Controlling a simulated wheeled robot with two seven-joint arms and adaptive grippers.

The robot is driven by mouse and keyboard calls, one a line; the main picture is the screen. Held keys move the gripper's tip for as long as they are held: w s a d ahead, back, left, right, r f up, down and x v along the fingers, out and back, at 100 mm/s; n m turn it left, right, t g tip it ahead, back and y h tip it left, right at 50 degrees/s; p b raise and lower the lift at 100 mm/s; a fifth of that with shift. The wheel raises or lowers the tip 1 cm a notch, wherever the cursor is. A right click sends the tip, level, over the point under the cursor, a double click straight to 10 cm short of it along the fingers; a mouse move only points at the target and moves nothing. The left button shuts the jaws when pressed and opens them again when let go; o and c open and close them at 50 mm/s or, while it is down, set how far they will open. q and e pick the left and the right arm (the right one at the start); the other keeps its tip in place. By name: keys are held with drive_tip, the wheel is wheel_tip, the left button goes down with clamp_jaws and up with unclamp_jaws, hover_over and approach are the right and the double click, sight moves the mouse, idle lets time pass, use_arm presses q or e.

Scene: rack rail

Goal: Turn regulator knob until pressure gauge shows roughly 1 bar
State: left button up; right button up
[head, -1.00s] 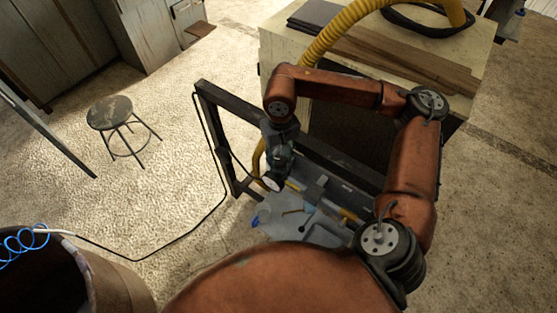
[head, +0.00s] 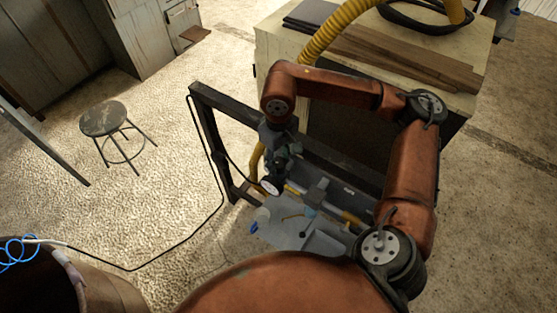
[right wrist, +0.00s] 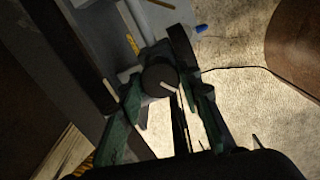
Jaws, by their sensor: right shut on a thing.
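The regulator knob (right wrist: 160,77) is a dark round cap with a pale line across its face in the right wrist view. My right gripper (right wrist: 166,84) has its green fingers on both sides of the knob and is shut on it. In the head view the right gripper (head: 279,157) reaches down at the rail, and the knob is hidden there. The pressure gauge (head: 271,186) shows as a small pale round dial just below the gripper; its needle is too small to read. My left gripper is not in view.
A dark rack frame (head: 206,125) stands around the work spot, with a grey panel (head: 290,234) below. A cabinet (head: 440,82) with planks and a yellow hose (head: 327,35) stands behind. A stool (head: 103,119) and barrel (head: 112,287) are at left. A black cable (head: 190,235) crosses the floor.

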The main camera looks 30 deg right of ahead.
sight(279, 163)
drive_tip(key=o, duration=1.2)
drive_tip(key=shift+c, duration=0.2)
wheel_tip(279, 163, up, 12)
drive_tip(key=shift+f, duration=0.1)
